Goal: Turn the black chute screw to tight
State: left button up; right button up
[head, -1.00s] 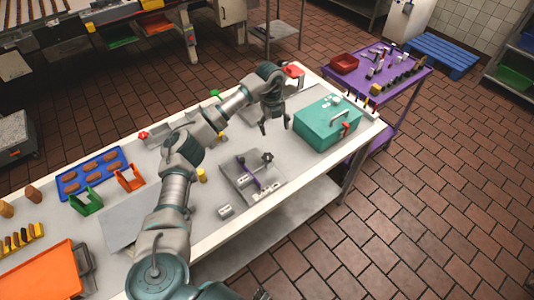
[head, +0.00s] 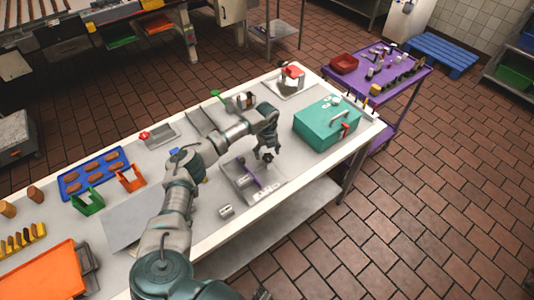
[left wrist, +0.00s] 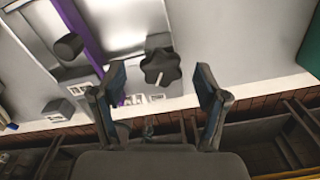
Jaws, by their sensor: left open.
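The black chute screw (left wrist: 160,66) has a lobed, star-shaped knob. It shows in the left wrist view between and just beyond my left fingertips. In the head view the screw (head: 267,158) is small and partly hidden by my left gripper (head: 264,150), which is right above it. The left wrist view shows my left gripper (left wrist: 160,92) open, its fingers apart with nothing between them; I cannot tell whether they touch the knob. The grey metal chute plate (head: 268,187) with a purple strip (head: 245,174) lies on the table. My right gripper is not in view.
A teal box (head: 318,128) stands right of the chute. A second, black cylindrical knob (left wrist: 68,46) is left of the screw in the left wrist view. A small grey block (head: 226,211) lies near the front edge. A blue tray (head: 68,184) is farther left.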

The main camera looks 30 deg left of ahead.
pick_arm(q)
jog(key=shift+d+f, duration=0.15)
jog(key=shift+f, duration=0.3)
jog(key=shift+d, duration=0.2)
jog(key=shift+c, duration=0.3)
jog(key=c, duration=1.1)
jog(key=shift+a, duration=0.15)
